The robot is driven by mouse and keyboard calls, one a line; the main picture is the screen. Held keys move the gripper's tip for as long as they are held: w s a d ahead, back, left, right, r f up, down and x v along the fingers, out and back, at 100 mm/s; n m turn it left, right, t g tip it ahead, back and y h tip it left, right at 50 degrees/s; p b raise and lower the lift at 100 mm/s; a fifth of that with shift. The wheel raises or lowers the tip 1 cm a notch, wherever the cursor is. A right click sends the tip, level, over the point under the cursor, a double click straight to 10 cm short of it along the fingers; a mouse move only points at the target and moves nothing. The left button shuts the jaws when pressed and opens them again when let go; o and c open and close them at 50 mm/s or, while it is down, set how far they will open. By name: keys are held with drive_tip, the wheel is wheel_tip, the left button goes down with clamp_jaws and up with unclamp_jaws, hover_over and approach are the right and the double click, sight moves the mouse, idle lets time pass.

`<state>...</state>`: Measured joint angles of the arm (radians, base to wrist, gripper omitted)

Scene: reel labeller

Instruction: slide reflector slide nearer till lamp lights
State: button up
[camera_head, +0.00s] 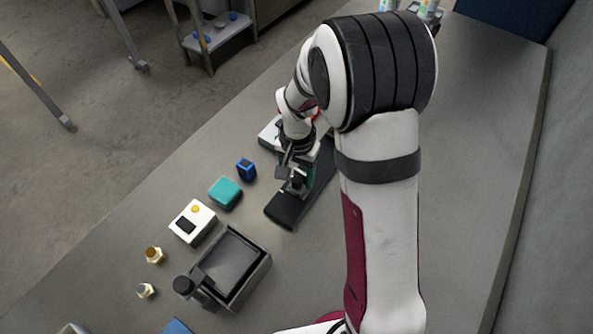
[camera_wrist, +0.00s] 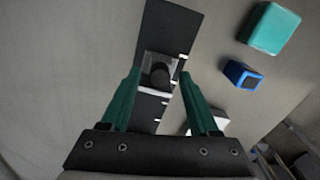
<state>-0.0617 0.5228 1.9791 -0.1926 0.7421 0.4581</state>
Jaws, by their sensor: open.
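The reflector slide's dark rail (camera_head: 288,212) lies on the table under my gripper. In the wrist view the rail (camera_wrist: 172,28) runs up and down and has white marks along its right edge. A grey slide block with a round dark knob (camera_wrist: 160,73) sits on it. My gripper (camera_wrist: 160,80) is open, with one green finger on each side of the knob and gaps between. In the head view my gripper (camera_head: 296,184) hides most of the slide. A white box (camera_head: 193,222) has a dark window and a yellow dome, perhaps the lamp; I cannot tell whether it is lit.
A teal block (camera_head: 225,192) and a blue block (camera_head: 246,169) stand left of the rail. A dark open tray (camera_head: 238,266) with a black knob stands nearer. The table right of my arm is clear.

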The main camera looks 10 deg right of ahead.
drive_tip(key=shift+f, duration=0.2)
clamp_jaws()
drive_tip(key=shift+r, duration=0.1)
idle(1.2)
